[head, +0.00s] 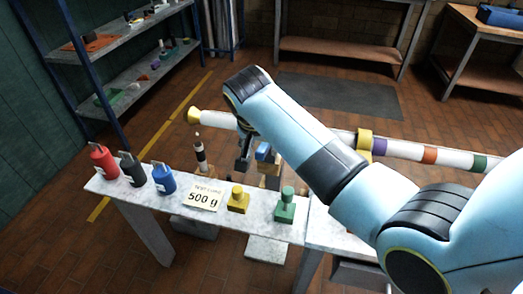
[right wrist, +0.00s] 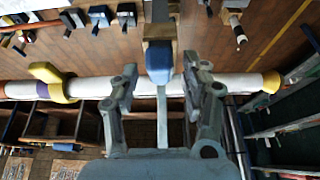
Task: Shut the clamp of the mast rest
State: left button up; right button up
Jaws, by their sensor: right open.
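The mast (head: 335,134) is a white tube with coloured bands and a yellow end, lying roughly level behind the table. The mast rest shows as a wooden post (right wrist: 159,28) with a blue clamp part (right wrist: 159,62); in the head view the blue part (head: 265,152) is just right of my right gripper (head: 243,160). In the right wrist view the fingers of my right gripper (right wrist: 163,92) are apart, with the blue part beyond and between them. A pale narrow bar runs down from it. I cannot tell how far the clamp is closed. My left gripper is out of view.
The table (head: 140,191) carries red, black and blue weights (head: 163,180), a "500 g" card (head: 203,196), and yellow (head: 238,200) and green (head: 284,206) pieces. A shelf (head: 140,70) stands at the left. Floor behind the mast is open, with a dark mat (head: 340,97).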

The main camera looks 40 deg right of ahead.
jog(key=shift+x, duration=1.1)
jog(key=c, duration=0.9)
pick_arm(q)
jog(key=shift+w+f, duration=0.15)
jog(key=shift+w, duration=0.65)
pick_arm(e)
grip_shut()
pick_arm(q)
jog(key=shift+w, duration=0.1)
